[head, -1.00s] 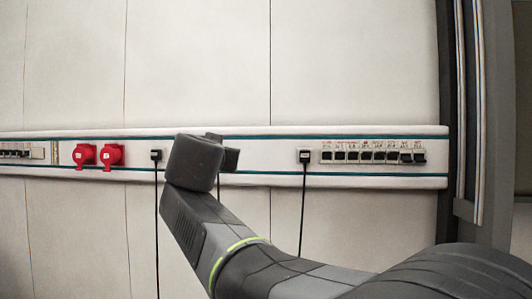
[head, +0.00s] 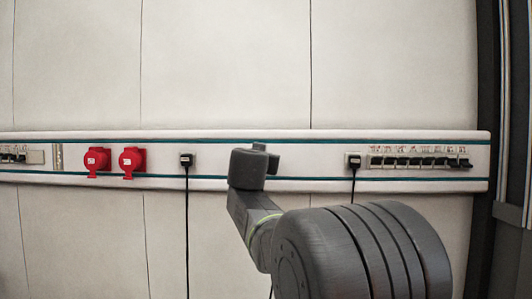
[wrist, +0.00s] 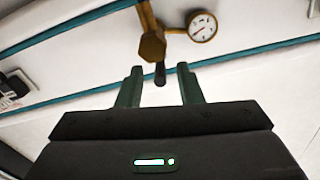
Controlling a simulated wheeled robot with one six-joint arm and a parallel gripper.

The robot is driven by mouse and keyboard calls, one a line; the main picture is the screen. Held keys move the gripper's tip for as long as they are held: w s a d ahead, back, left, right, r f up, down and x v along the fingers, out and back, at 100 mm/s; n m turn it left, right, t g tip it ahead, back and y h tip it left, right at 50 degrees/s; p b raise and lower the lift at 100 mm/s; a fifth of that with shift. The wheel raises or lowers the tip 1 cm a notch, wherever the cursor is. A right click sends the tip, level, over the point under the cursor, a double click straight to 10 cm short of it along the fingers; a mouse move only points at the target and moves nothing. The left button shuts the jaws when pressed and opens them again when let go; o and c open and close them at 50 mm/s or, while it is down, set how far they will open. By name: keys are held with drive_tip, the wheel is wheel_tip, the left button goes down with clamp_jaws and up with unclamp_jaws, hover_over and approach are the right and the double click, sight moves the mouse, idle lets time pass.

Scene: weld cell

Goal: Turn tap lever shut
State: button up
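In the wrist view a brass tap (wrist: 152,45) comes down from the top edge, with a dark lever (wrist: 160,74) hanging below its hexagonal end. My gripper (wrist: 160,70) is open, with one finger on each side of the lever's lower end. I see a gap on both sides and no clear contact; the depth between lever and fingers is hard to judge. In the head view my arm's end (head: 250,168) is in front of the wall rail and hides the tap and the fingers.
A round gauge (wrist: 202,26) on a brass fitting sits right of the tap. The white wall rail (head: 330,184) carries red sockets (head: 132,161), a black plug (head: 187,160) with a hanging cable, and a switch row (head: 418,162). The wall above is clear.

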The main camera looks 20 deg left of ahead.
drive_tip(key=shift+x, duration=0.95)
clamp_jaws()
